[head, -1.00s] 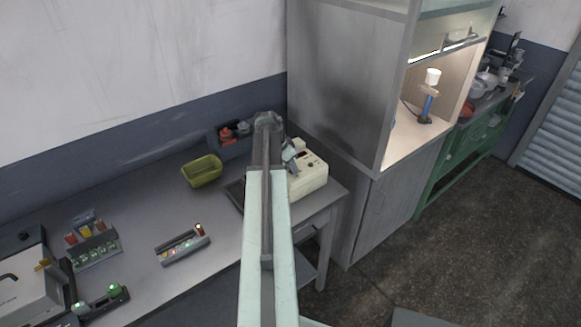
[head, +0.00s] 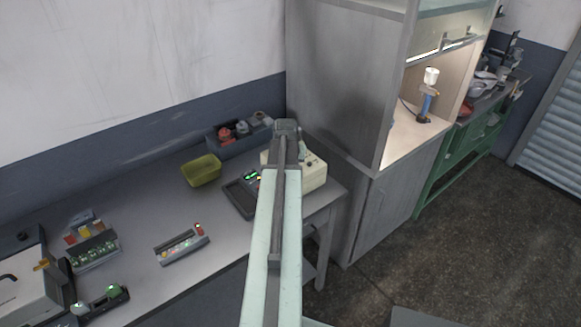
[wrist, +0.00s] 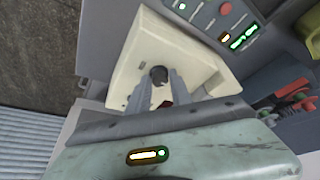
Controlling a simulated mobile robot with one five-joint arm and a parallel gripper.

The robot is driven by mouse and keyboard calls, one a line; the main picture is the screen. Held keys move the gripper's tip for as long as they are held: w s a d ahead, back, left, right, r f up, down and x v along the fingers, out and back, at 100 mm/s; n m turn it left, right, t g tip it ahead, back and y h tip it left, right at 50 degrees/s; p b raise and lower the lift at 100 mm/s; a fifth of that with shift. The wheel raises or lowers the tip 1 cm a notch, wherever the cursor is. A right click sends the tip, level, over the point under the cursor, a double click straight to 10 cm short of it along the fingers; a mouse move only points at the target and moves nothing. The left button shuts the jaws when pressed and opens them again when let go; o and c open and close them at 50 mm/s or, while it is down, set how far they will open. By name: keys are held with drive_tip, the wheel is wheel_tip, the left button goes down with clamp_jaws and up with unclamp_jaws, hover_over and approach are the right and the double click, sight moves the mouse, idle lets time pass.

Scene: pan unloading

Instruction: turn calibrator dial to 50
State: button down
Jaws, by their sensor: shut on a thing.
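The calibrator is a cream box at the right end of the grey bench; in the head view its right part (head: 314,178) shows beside my arm. In the wrist view its cream top (wrist: 190,68) fills the middle, with a small dark round dial (wrist: 158,73) on it. My gripper (wrist: 158,77) has one finger on each side of the dial and is shut on it. In the head view the gripper is mostly hidden behind my arm. A dark red patch shows between the fingers; no number or dial mark is readable.
A dark device with a green-lit display (head: 240,198) lies left of the calibrator. Behind it stand a grey bin with red items (head: 226,148) and a yellow-green tray (head: 201,171). A tall grey cabinet (head: 340,90) rises close on the right.

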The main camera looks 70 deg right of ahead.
drive_tip(key=shift+w+d+n, duration=0.1)
drive_tip(key=shift+w+n, duration=0.05)
drive_tip(key=shift+n, duration=0.15)
drive_tip(key=c, duration=1.2)
unclamp_jaws()
drive_tip(key=shift+r, duration=0.1)
drive_tip(key=p+v, duration=0.7)
drive_tip(key=shift+r, duration=0.3)
